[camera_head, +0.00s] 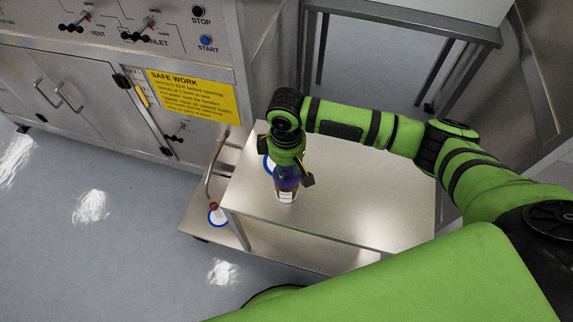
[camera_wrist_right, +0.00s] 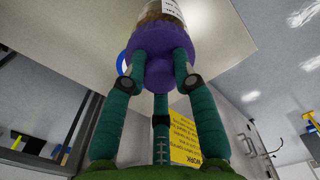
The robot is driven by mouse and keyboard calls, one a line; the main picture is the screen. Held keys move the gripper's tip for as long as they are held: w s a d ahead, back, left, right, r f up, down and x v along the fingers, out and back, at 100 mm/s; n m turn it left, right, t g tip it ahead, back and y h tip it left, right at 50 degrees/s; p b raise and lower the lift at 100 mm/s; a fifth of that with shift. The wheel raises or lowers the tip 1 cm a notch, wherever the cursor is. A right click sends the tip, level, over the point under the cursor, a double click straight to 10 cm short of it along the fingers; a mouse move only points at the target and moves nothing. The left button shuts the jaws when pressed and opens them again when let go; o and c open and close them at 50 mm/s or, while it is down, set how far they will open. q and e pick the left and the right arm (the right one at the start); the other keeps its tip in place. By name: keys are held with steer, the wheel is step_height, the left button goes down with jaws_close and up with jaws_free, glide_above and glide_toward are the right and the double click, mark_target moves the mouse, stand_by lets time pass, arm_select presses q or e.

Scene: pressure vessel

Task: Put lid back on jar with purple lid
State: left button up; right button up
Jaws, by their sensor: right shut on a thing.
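The jar (camera_head: 286,196) is clear with brown contents and a white label, and stands upright on the steel trolley top (camera_head: 350,200). Its purple lid (camera_head: 288,184) is at the jar's mouth. My right gripper (camera_head: 288,174) comes down from above, with its fingers shut around the purple lid. In the right wrist view, the fingers (camera_wrist_right: 162,75) press on the purple lid (camera_wrist_right: 160,50), and the jar (camera_wrist_right: 165,10) shows right against it. I cannot tell whether the lid is fully seated. My left gripper is not in view.
A blue ring-shaped thing (camera_head: 267,165) is just behind the gripper, partly hidden. A blue-rimmed item with red (camera_head: 217,214) lies on the trolley's lower shelf. A control cabinet with a yellow sign (camera_head: 193,95) stands behind left. The trolley top's right side is clear.

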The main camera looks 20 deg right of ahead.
steer(key=shift+p, duration=0.5)
stand_by(0.4)
stand_by(0.3)
steer(key=o, duration=1.4)
steer(key=shift+r, duration=0.1)
step_height(320, 180, up, 2)
steer(key=p, duration=0.3)
steer(key=shift+r, duration=0.25)
steer(key=shift+r+p, duration=0.9)
steer(key=shift+r, duration=1.2)
